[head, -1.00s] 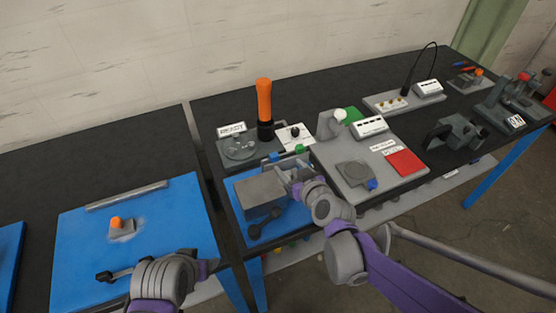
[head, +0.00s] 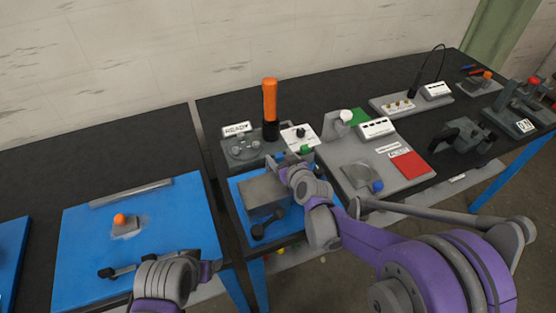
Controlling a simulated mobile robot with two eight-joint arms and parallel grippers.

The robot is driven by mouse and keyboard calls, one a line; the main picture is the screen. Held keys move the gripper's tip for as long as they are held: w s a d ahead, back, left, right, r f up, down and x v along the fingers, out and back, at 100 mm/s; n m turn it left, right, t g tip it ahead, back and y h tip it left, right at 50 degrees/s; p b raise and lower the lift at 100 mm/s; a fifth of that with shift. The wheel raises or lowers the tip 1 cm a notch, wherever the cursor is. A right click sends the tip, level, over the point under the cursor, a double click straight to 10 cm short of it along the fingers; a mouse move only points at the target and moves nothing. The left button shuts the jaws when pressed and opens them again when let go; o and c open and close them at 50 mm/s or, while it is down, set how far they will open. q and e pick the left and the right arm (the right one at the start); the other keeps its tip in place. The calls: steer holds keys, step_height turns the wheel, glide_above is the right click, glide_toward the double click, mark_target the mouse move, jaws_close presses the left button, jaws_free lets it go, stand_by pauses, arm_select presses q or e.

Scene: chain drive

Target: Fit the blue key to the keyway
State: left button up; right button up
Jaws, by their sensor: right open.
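A small blue piece (head: 280,157), which may be the blue key, shows behind the grey block (head: 260,195) on the small blue mat (head: 238,222). A small green piece (head: 306,150) is just to its right. My right gripper (head: 283,172) is open at the block's back right corner, close to the blue piece. Its fingertips are partly hidden by my wrist, and I cannot tell whether they touch anything. No keyway can be made out.
An orange-handled tool (head: 270,105) stands upright behind the block. A grey plate (head: 345,155) with a red pad (head: 408,165) lies to the right. A black-knobbed handle (head: 262,228) sits before the block. An orange-topped part (head: 122,222) is on the large mat. A gap separates the tables.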

jaws_close()
steer(key=shift+r, duration=0.15)
stand_by(0.4)
